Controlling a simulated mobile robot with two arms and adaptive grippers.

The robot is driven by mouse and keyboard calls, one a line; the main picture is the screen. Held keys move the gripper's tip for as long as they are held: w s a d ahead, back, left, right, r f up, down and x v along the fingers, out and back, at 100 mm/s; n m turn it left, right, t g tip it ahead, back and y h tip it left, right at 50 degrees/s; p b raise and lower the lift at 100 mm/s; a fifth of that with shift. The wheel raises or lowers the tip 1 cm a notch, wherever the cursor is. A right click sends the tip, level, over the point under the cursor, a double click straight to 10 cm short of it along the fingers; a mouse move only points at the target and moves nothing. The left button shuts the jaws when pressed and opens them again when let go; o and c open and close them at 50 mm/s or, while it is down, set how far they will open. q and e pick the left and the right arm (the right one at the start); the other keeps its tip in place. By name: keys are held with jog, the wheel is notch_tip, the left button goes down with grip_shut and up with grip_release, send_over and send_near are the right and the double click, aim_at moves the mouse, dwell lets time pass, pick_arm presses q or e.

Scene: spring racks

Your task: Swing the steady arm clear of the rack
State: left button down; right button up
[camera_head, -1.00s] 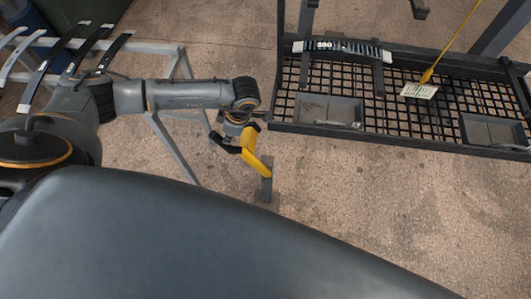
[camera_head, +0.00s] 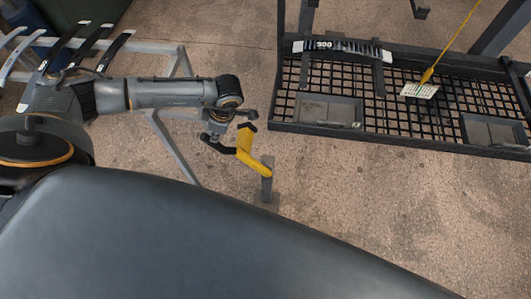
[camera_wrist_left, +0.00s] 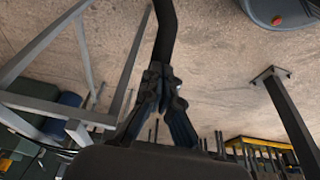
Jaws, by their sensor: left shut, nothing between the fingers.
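The steady arm (camera_head: 249,155) is a bent yellow bar with black ends, mounted on a short grey post (camera_head: 267,187) left of the rack. Its black end points left. The rack (camera_head: 282,113) is a dark frame with a grid floor at the upper right, with a visible gap between it and the steady arm. My left gripper (camera_head: 214,138) is at the black end of the steady arm. In the left wrist view its fingers (camera_wrist_left: 164,80) are shut, with a dark bar (camera_wrist_left: 165,32) just beyond them. I cannot tell whether they touch it. My right gripper is not in view.
A leaf marked 300 (camera_head: 343,48) lies across the rack's back. A yellow cord with a tag (camera_head: 419,91) hangs over the grid. A grey stand (camera_head: 172,146) holding several dark leaves is behind my left arm. The floor right of the post is clear.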

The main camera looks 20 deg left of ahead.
pick_arm(q)
jog(key=shift+s+a+f, duration=0.1)
jog(key=shift+s+a, duration=0.15)
jog(key=shift+a, duration=0.65)
jog(key=shift+s+a+r, duration=0.1)
jog(key=shift+s+a, duration=0.2)
jog(key=shift+a, duration=0.55)
jog(key=shift+s+a+f, duration=0.1)
jog(key=shift+s+a, duration=0.15)
jog(key=shift+a, duration=0.65)
jog(key=shift+w+d+b, duration=0.15)
jog(key=shift+w+d, duration=0.15)
jog(key=shift+d, duration=0.7)
jog(key=shift+w+d+b, duration=0.1)
jog(key=shift+w+d, duration=0.2)
jog(key=shift+d, duration=0.65)
jog(key=shift+w+d+b, duration=0.15)
jog(key=shift+w+d, duration=0.15)
jog(key=shift+d, duration=0.7)
